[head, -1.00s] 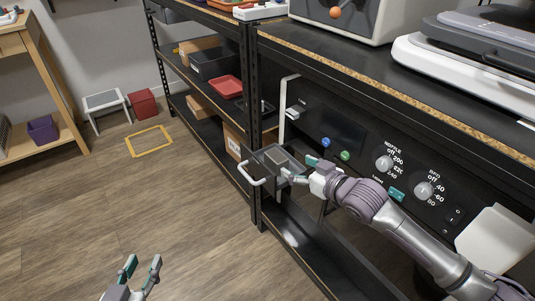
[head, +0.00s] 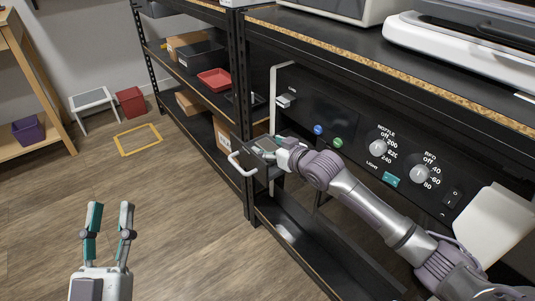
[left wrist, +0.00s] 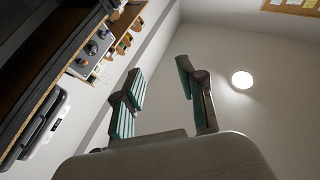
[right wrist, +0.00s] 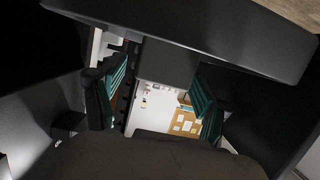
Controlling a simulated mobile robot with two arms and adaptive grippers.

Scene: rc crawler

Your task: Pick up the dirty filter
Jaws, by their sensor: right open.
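A small drawer (head: 243,157) with a white handle (head: 240,170) stands pulled out from the black machine's front. A grey piece inside it (head: 265,143), likely the dirty filter, is partly covered by my right gripper. My right gripper (head: 268,148) reaches into the drawer from the right, jaws open. In the right wrist view, a dark grey block (right wrist: 168,60) lies between and beyond the two fingers; I cannot tell whether they touch it. My left gripper (head: 110,210) is open and empty, raised over the floor at lower left, far from the drawer.
The machine's panel (head: 350,135) has knobs and buttons and sits under the shelf top (head: 400,70). A red tray (head: 215,79) and boxes fill the left shelves.

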